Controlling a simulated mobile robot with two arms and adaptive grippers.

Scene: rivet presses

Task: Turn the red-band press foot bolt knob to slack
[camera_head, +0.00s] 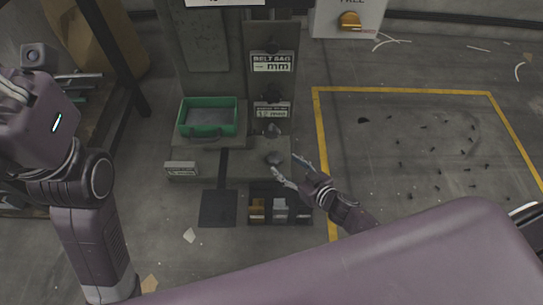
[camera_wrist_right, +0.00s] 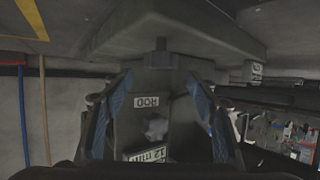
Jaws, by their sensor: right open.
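A grey machine base (camera_head: 222,160) stands in the middle of the head view. I see no red band on it. A dark rounded knob (camera_head: 273,158) sits on its right part, and a smaller dark knob-like part (camera_head: 271,130) is just behind. I cannot tell which is the foot bolt knob. My right gripper (camera_head: 286,165) is open at the near right side of the rounded knob, its fingers apart. In the right wrist view, my open fingers (camera_wrist_right: 160,86) flank a grey lump (camera_wrist_right: 155,127), probably a knob, seen beyond them; contact is unclear.
A green tray (camera_head: 236,117) sits on the machine's left part. Label plates reading "BELT SAG mm" (camera_head: 272,63) and "12 mm" (camera_head: 271,111) are on the column. Small bins (camera_head: 257,217) stand in front below. A yellow-lined floor area (camera_head: 322,130) lies right.

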